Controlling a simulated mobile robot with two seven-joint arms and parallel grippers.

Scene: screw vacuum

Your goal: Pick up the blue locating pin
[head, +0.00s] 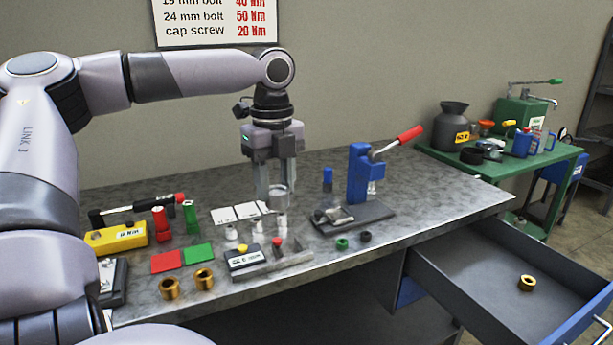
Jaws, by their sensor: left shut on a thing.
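My left gripper (277,202) is over the middle of the grey metal bench (420,195), fingers pointing down. It is shut on a small silver-grey cylinder (280,194), whose exact kind I cannot tell. My right gripper is not in view.
The blue lever press (360,175) with a red handle stands to the right. An open drawer (470,268) juts out at the right.

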